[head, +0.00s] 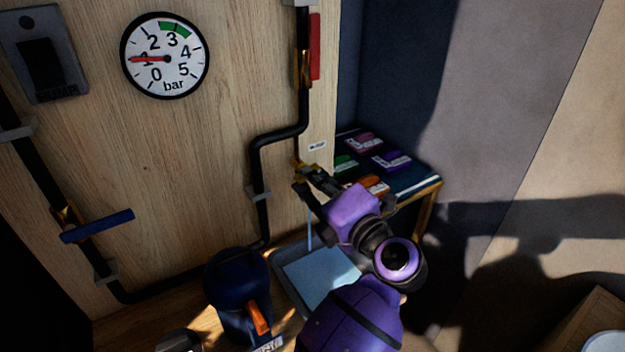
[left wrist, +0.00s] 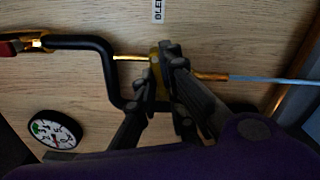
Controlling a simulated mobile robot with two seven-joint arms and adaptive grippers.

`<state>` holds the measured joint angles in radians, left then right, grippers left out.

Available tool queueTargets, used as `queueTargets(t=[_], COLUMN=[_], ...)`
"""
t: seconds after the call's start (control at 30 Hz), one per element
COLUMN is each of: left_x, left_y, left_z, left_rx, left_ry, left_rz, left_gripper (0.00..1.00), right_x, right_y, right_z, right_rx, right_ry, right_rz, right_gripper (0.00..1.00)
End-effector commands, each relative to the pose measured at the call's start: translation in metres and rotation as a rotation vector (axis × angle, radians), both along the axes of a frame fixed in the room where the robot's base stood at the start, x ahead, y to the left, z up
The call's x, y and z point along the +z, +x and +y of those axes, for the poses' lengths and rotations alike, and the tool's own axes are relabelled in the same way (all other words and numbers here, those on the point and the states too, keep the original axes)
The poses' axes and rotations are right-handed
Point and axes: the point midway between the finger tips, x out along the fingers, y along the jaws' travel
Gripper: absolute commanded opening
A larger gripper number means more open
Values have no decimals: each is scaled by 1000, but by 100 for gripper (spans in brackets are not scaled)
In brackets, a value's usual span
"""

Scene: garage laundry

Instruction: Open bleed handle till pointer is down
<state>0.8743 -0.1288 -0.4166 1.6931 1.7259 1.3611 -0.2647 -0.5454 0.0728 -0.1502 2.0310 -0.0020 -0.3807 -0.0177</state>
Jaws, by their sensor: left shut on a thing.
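The round gauge (head: 164,56) on the wooden panel reads in bar, and its red pointer lies at about 1, below the green band near 3. The gauge also shows tilted in the left wrist view (left wrist: 55,129). My left gripper (head: 305,180) is shut on the small brass bleed handle (left wrist: 155,73) at the bleed valve, under a white label (head: 317,146). The fingers hide most of the handle, so its exact angle is unclear. A thin pale blue stream (head: 309,235) runs down from the valve; it also shows in the left wrist view (left wrist: 275,80). My right gripper is not in view.
A grey tray with pale blue water (head: 318,272) stands below the valve. Black pipes (head: 265,215) run across the panel, with a blue lever (head: 97,226) at left and a red one (head: 315,47) above. A dark blue vessel (head: 237,285) stands left of the tray.

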Motion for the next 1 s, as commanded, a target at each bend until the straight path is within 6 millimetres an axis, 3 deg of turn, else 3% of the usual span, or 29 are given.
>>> queueTargets(t=[0.17,0.4,0.43,0.57,1.0], left_x=[-4,-1,-1,-1,-1], left_y=[0,0,0,0,0], left_z=[0,0,0,0,0], left_rx=[0,0,0,0,0], left_ry=[-83,-86,-86,-84,-84], left_rz=[-54,-61,-61,-61,-61], left_gripper=[0,0,12,28,28], right_x=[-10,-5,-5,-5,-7], right_y=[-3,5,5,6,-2], right_z=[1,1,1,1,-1], right_rx=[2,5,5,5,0], right_ry=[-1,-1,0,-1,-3], right_rz=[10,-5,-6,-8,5], right_gripper=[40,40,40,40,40])
